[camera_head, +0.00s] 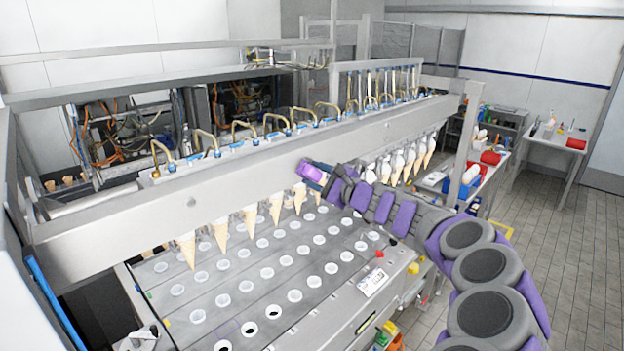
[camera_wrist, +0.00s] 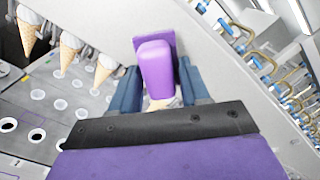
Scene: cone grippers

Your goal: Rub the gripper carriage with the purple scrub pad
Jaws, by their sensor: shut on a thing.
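The gripper carriage (camera_head: 120,205) is a long grey metal beam that crosses the head view, with a row of cones hanging below it. The purple scrub pad (camera_wrist: 155,68) is a purple block with a flat purple plate at its far end. My gripper (camera_head: 318,176) is shut on the pad, and its blue fingers (camera_wrist: 157,92) show on both sides of it in the wrist view. The pad (camera_head: 311,172) is at the front face of the carriage, near its middle. I cannot tell whether the pad touches the metal. The fingertips are partly hidden.
Ice cream cones (camera_head: 250,218) hang just below the beam on both sides of my arm. A plate with rows of round holes (camera_head: 285,268) lies beneath. Brass-coloured tubes (camera_head: 240,130) line the beam's top. Side tables with a blue bin (camera_head: 463,185) stand at right; the tiled floor is open there.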

